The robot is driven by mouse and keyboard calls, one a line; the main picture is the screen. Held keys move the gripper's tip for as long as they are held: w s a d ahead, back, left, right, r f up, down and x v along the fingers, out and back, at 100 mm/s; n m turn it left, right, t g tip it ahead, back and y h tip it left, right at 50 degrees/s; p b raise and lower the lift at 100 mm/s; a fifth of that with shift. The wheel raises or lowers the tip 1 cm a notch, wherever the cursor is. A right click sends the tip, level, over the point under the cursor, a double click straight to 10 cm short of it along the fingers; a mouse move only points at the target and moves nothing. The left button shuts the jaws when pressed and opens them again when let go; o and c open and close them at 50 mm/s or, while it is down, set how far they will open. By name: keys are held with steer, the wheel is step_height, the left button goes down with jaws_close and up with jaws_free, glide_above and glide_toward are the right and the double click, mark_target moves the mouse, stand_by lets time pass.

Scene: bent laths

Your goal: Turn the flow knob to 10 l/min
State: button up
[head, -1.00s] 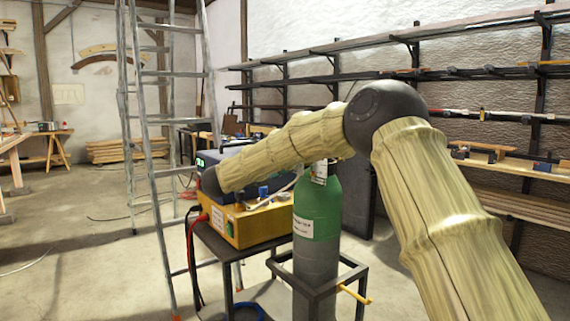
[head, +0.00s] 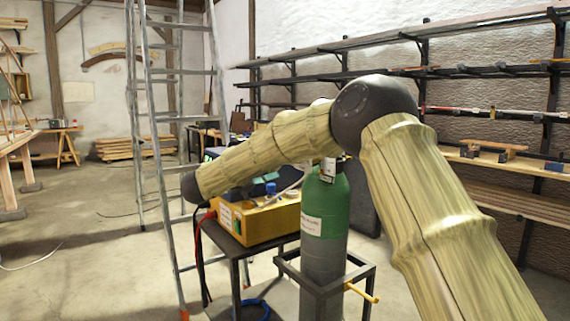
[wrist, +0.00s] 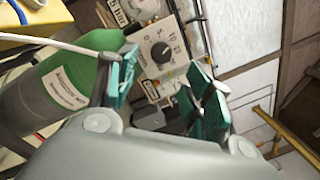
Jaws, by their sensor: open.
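The flow knob (wrist: 162,52) is a small dark knob on a pale dial plate (wrist: 148,66) with printed numbers, in the wrist view. The marks are too small to read its setting surely. My gripper (wrist: 163,62) is open, its two teal fingers pointing toward the dial plate, one at each side of the knob in the picture. I see no contact with the knob. The green and grey gas cylinder (wrist: 75,85) stands to the left in the wrist view; it also shows in the head view (head: 325,215). The knob is not seen in the head view.
The cylinder stands in a dark frame (head: 316,283) with a yellow bar at its right. A yellow box (head: 258,222) with cables sits on the cart beside it. A pale hose (wrist: 55,43) runs near the left finger. A ladder (head: 160,130) stands at the left.

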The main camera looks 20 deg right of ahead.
steer(key=shift+v, duration=2.1)
steer(key=shift+f, duration=0.2)
step_height(320, 180, down, 31)
steer(key=n+t+y, duration=0.8)
steer(key=n, duration=1)
steer(key=s+f+n+g+y, duration=0.1)
steer(key=s+f+n+y, duration=0.1)
steer(key=s+f+n, duration=0.5)
steer(key=s+d+f+n+g+y, duration=0.1)
steer(key=s+f+g+y, duration=0.3)
steer(key=f, duration=0.8)
steer(key=s+f+n+t+y, duration=0.1)
steer(key=s+f+n, duration=0.3)
steer(key=s+f, duration=0.4)
steer(key=s+d+f+n+g+y, duration=0.1)
steer(key=s+f+n+g, duration=0.2)
steer(key=s+f, duration=0.5)
steer(key=s+d+f+n+g+y, duration=0.1)
steer(key=s+d+f+n+g, duration=0.2)
steer(key=s, duration=0.9)
steer(key=s+d+f+n+g+y, duration=0.1)
steer(key=s+n+g, duration=0.1)
steer(key=s, duration=0.8)
steer(key=s+d+f+n+g, duration=0.1)
steer(key=s+f+g, duration=0.1)
steer(key=s, duration=0.8)
step_height(320, 180, up, 23)
steer(key=p, duration=2.3)
steer(key=shift+s+r+n+g, duration=0.2)
steer(key=shift+n+g, duration=0.1)
